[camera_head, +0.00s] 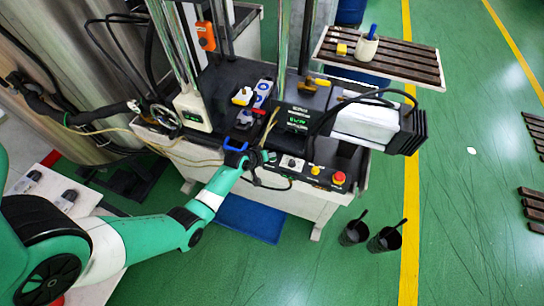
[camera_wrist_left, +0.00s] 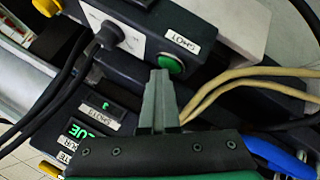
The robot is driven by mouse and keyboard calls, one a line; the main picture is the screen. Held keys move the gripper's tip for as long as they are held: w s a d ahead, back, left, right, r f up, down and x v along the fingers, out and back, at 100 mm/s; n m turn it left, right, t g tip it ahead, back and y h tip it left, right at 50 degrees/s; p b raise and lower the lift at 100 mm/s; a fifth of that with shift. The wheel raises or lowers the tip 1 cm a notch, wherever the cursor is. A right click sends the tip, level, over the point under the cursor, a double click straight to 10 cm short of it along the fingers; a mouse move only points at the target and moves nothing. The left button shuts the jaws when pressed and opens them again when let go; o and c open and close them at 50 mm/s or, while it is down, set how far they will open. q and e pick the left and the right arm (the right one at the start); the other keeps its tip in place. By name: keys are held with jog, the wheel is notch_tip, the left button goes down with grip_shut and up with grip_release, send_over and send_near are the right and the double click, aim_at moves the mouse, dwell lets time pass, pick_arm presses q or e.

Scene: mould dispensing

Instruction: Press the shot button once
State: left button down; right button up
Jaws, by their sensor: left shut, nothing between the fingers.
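The green shot button (camera_wrist_left: 170,66) sits on a dark control panel beside a label reading roughly "SHOT" in the left wrist view. My left gripper (camera_wrist_left: 160,76) is shut and empty, with its fingertips right at the button's lower left edge and covering part of it. Whether they touch the button or hover just in front of it, I cannot tell. In the head view, my left gripper (camera_head: 263,157) is at the left end of the machine's front panel, and the button is hard to make out there. My right gripper is not in view.
On the front panel are a dial (camera_head: 291,163), a yellow button (camera_head: 315,170) and a red emergency stop (camera_head: 339,178). Cream cables (camera_wrist_left: 240,80) and black cables (camera_wrist_left: 62,85) run close to the gripper. Two black cups (camera_head: 385,239) stand on the floor.

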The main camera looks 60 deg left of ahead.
pick_arm(q)
jog(key=shift+s+d+r, duration=0.1)
jog(key=shift+d+r, duration=0.05)
jog(key=shift+r, duration=0.05)
jog(key=shift+p, duration=0.3)
notch_tip(320, 180, up, 6)
jog(key=p, duration=0.6)
jog(key=shift+r, duration=0.15)
